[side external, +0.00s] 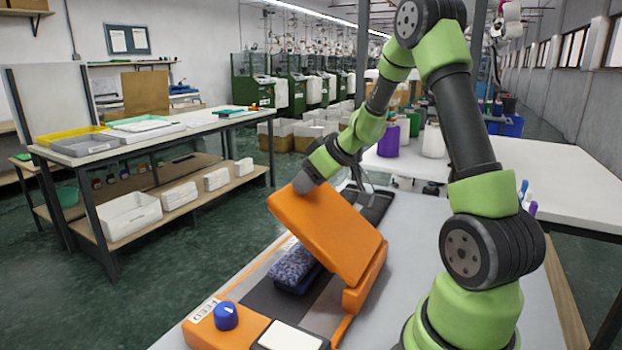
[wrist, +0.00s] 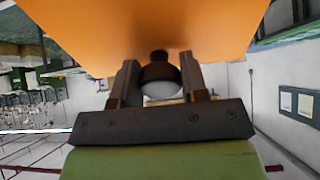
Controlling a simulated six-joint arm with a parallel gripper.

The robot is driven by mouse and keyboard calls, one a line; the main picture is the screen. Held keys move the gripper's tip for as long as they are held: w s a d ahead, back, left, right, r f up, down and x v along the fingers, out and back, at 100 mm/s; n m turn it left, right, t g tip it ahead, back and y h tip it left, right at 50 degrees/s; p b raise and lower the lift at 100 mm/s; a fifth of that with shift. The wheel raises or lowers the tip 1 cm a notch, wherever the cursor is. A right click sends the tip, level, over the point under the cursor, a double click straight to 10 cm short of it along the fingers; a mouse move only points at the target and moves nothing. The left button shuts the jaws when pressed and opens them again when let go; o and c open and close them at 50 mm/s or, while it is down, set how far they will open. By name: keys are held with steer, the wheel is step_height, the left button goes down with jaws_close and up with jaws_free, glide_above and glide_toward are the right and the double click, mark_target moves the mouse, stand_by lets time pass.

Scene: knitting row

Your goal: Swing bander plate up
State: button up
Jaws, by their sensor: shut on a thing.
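The orange bander plate (side external: 328,236) stands tilted up at a steep angle in the side external view, above the orange bander base (side external: 365,288). A bundle of dark blue patterned cloth (side external: 294,268) lies on the dark bed beneath it. In the wrist view my gripper (wrist: 160,75) has its two fingers on either side of a dark round knob (wrist: 159,71) at the edge of the orange plate (wrist: 150,28). The gripper is shut on this knob. In the side external view the plate hides my fingertips.
A blue dial (side external: 225,316) sits beside the FEED label at the front of the machine. A white table (side external: 560,182) with spools and bottles stands behind my arm. A bench (side external: 110,155) with trays is at left.

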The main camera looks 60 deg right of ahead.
mark_target(326, 212)
steer(key=shift+s+r, duration=0.4)
steer(key=shift+s, duration=0.1)
steer(key=shift+s+t, duration=0.1)
steer(key=shift+t, duration=0.2)
steer(key=shift+s+r+t, duration=0.35)
steer(key=shift+s+r, duration=0.1)
steer(key=shift+s, duration=0.2)
steer(key=shift+s+r+t, duration=0.35)
steer(key=shift+s+r, duration=0.1)
steer(key=shift+s, duration=0.2)
steer(key=shift+s+r+t, duration=0.35)
steer(key=shift+s+t, duration=0.05)
steer(key=shift+s, duration=0.4)
steer(key=shift+s+r+t, duration=0.35)
steer(key=shift+s+t, duration=0.05)
steer(key=shift+s, duration=0.35)
